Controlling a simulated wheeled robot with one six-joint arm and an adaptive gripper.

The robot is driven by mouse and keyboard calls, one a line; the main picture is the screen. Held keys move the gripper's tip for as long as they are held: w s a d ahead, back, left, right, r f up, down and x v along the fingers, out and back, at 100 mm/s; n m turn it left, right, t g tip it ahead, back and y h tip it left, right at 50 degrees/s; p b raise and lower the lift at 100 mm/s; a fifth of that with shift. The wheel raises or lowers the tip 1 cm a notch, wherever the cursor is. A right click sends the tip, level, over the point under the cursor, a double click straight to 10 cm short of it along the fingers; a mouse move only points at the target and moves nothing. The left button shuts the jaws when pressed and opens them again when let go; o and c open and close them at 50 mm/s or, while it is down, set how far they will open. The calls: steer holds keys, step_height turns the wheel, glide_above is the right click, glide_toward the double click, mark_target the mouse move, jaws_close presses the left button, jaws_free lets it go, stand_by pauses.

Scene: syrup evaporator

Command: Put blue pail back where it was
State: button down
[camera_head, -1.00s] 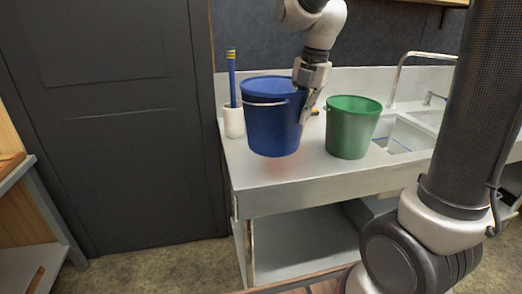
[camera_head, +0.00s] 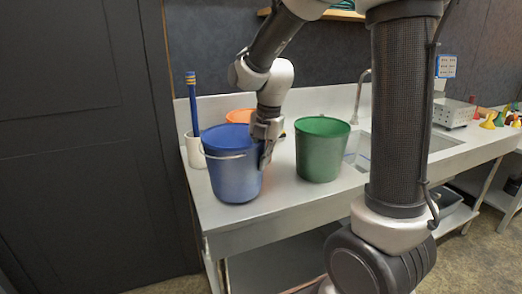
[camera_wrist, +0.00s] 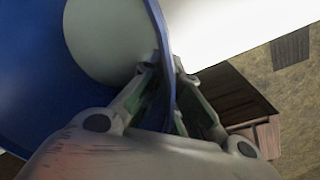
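The blue pail (camera_head: 232,172) is upright at the front left of the steel counter, with its handle hanging at the left. Its base is on the counter or just above it; I cannot tell which. My gripper (camera_head: 266,155) is at the pail's right rim, pointing down. In the wrist view, the fingers of my gripper (camera_wrist: 168,100) are shut on the wall of the blue pail (camera_wrist: 28,75), one inside and one outside. A green pail (camera_head: 321,152) stands just right of the gripper. An orange pail (camera_head: 240,116) shows partly behind the blue one.
A white cup (camera_head: 196,152) with a blue stick stands left of the blue pail. A sink (camera_head: 357,155) with a tap lies right of the green pail. A perforated metal box (camera_head: 453,113) and small coloured items stand farther right. A dark door (camera_head: 75,150) fills the left.

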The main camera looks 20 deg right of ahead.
steer(key=shift+f, duration=0.8)
steer(key=c, duration=1.6)
jaws_free()
steer(key=shift+c, duration=0.2)
step_height(320, 180, up, 12)
steer(key=s+d+f, duration=0.1)
steer(key=s+d+m+t, duration=0.1)
steer(key=s+d+m, duration=0.3)
steer(key=s+m, duration=0.5)
steer(key=s+d+m+t+h, duration=0.1)
steer(key=s+d+m, duration=0.3)
steer(key=s+m, duration=0.6)
steer(key=m+t, duration=0.1)
steer(key=m, duration=0.6)
steer(key=shift+s+r+m, duration=0.15)
steer(key=shift+s+m, duration=0.1)
steer(key=shift+m, duration=0.15)
